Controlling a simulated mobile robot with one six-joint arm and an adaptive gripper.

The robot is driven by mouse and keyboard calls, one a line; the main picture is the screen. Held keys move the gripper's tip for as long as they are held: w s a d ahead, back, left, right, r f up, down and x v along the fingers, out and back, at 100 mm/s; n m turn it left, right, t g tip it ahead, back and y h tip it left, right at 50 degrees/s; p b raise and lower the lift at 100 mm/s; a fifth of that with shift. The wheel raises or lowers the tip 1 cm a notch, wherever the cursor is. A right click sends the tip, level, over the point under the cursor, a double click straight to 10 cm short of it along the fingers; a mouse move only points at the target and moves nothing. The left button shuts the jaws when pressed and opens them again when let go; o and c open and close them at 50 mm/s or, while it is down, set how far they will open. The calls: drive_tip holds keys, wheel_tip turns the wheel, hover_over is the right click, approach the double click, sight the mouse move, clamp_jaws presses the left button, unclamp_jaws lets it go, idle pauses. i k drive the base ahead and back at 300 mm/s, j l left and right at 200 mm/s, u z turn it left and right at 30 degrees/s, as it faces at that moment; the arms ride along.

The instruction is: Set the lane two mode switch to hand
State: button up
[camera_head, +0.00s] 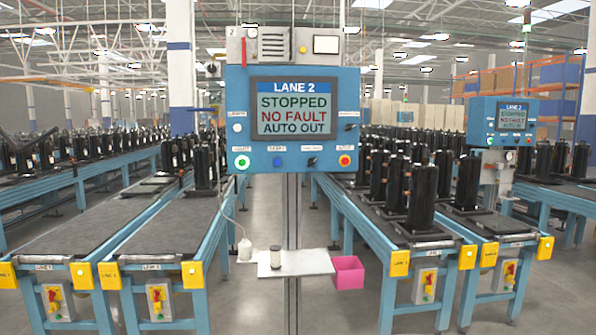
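The lane two panel (292,120) is a blue box on a post in the middle of the view. Its screen (293,107) reads LANE 2, STOPPED, NO FAULT, AUTO OUT. A black selector switch (312,162) sits in the bottom row, between a blue button (277,162) and a red button (344,160) with a yellow surround. Another dark switch (350,127) sits right of the screen. The labels are too small to read, so I cannot tell which is the mode switch or where either points. My gripper is not in view.
A small shelf (312,263) below the panel holds a small container (275,257); a pink bin (348,272) hangs beside it. Conveyors with black compressors (425,195) run on both sides. A second LANE 2 panel (497,122) stands farther right.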

sight(311, 161)
drive_tip(key=i+l, duration=0.1)
drive_tip(key=i, duration=2.05)
